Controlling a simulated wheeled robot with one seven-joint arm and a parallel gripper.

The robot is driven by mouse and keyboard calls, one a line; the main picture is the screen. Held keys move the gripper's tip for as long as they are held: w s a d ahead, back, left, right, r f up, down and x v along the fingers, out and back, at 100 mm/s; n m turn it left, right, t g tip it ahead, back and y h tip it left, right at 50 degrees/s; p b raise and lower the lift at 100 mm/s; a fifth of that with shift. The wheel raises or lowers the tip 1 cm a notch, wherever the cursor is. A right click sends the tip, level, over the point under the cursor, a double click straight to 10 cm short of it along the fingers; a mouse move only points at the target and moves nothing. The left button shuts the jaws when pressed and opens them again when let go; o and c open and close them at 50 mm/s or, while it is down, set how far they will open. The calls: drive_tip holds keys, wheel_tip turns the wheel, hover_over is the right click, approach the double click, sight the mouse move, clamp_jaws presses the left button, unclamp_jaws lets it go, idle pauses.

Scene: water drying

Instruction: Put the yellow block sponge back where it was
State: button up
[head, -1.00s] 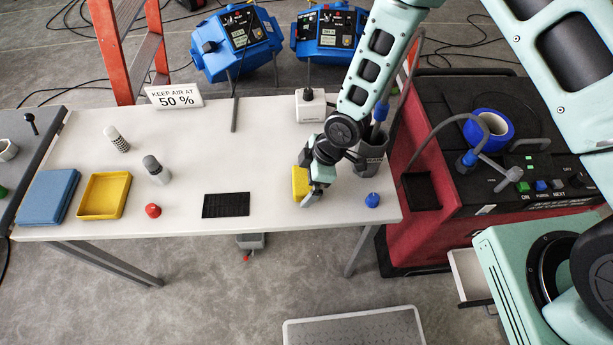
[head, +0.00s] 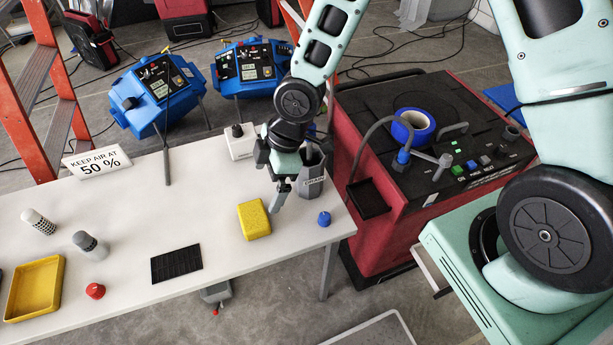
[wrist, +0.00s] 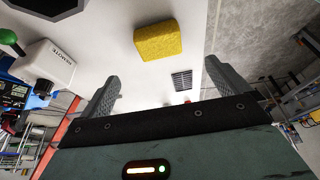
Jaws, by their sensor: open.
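The yellow block sponge (head: 254,219) lies on the white table (head: 216,215), left of the blue knob-like piece and right of the black ribbed mat. It also shows in the wrist view (wrist: 158,41), beyond the fingertips and apart from them. My gripper (head: 279,196) is open and empty, just right of the sponge and above the table. In the wrist view my gripper's two fingers (wrist: 162,80) are spread with nothing between them.
A black ribbed mat (head: 176,264), a red knob-like piece (head: 95,290), a yellow tray (head: 35,288) and two small bottles stand to the left. A grey container (head: 312,172) and white box (head: 240,142) are behind my gripper. A blue piece (head: 324,219) is near the right edge.

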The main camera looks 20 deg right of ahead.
drive_tip(key=s+d+r+m+h, duration=0.1)
drive_tip(key=s+r+m, duration=0.3)
drive_tip(key=s+r, duration=0.4)
drive_tip(key=s+d+r+m+h, duration=0.2)
drive_tip(key=s+d+r+m, duration=0.2)
drive_tip(key=s+r, duration=0.5)
drive_tip(key=shift+s+r+m+h, duration=0.2)
drive_tip(key=shift+r+m+h, duration=0.1)
drive_tip(key=shift+r+m, duration=0.5)
drive_tip(key=shift+f, duration=0.15)
